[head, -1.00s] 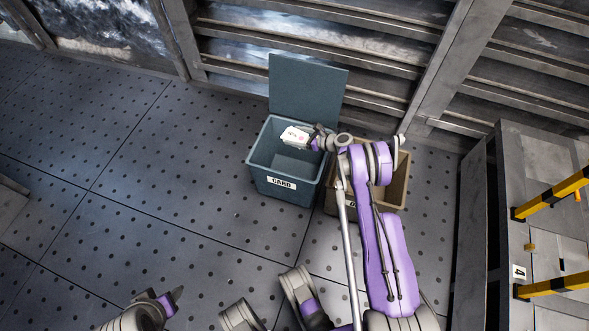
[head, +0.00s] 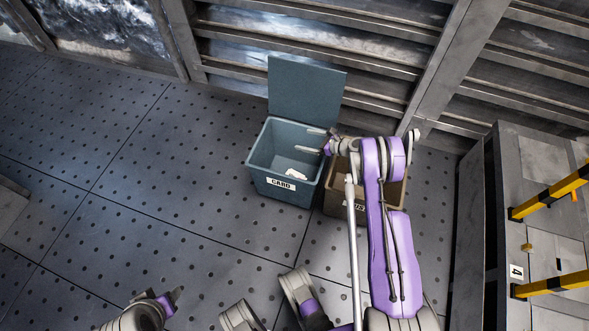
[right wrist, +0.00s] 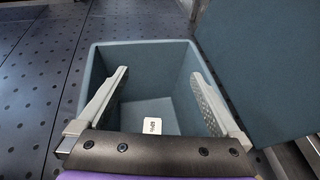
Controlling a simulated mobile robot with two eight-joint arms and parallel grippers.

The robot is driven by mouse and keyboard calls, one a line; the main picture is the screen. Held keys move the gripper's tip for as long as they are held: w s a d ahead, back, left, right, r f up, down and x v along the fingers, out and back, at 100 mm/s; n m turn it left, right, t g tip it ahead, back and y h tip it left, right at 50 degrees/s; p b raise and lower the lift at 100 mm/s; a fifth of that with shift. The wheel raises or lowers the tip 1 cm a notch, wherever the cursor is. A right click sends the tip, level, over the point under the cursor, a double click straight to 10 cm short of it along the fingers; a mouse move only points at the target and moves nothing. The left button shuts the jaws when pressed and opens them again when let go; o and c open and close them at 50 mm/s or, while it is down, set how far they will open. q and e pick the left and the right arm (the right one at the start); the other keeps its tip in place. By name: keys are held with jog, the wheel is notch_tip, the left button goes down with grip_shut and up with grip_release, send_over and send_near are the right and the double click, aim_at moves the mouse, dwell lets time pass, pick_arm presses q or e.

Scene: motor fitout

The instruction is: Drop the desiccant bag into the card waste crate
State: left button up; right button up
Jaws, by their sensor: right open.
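The card waste crate (head: 262,160) is a blue-grey open bin with a CARD label on its front and its lid (head: 306,92) standing up at the back. The white desiccant bag (head: 296,174) lies inside it, low near the front wall. A small white piece with dark marks, apparently the bag (right wrist: 152,126), shows inside the crate in the right wrist view. My right gripper (head: 312,141) is open and empty over the crate's right side, its two fingers (right wrist: 159,74) spread apart. My left gripper (head: 166,299) is at the bottom left, far from the crate; its jaw gap is unclear.
A brown crate (head: 398,190) stands directly right of the card crate, partly hidden by my right arm. A slatted metal wall (head: 300,50) rises behind. A grey cabinet with yellow-black bars (head: 550,195) stands at the right. The perforated floor (head: 150,170) at left is clear.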

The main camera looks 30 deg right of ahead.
jog(key=shift+v, duration=2.4)
